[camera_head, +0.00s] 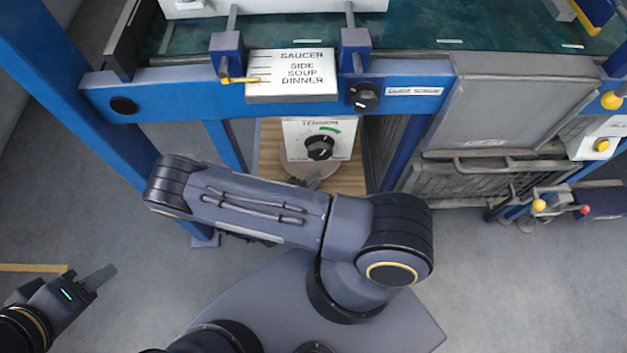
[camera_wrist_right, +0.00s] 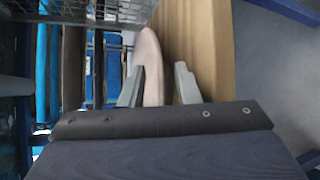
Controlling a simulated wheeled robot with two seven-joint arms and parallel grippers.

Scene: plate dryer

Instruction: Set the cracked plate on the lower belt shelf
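A pale pinkish plate (camera_wrist_right: 152,62) shows nearly edge-on in the right wrist view, against the wooden slatted shelf (camera_wrist_right: 205,45). In the head view a curved part of the plate (camera_head: 310,168) shows below the dial panel, over the shelf (camera_head: 268,150). My right gripper (camera_wrist_right: 160,80) has its fingers apart, one on each side of the plate's edge, with a gap on the right finger's side. I cannot make out a crack. In the head view my right arm hides most of this gripper. My left gripper (camera_head: 98,278) is at the lower left, away from the plate; its opening is unclear.
A dial panel (camera_head: 319,141) hangs just above the plate. Blue frame posts (camera_head: 226,146) stand on both sides of the shelf opening. A sign (camera_head: 292,76) sits on the blue beam above. Grey racks (camera_head: 480,178) stand at the right.

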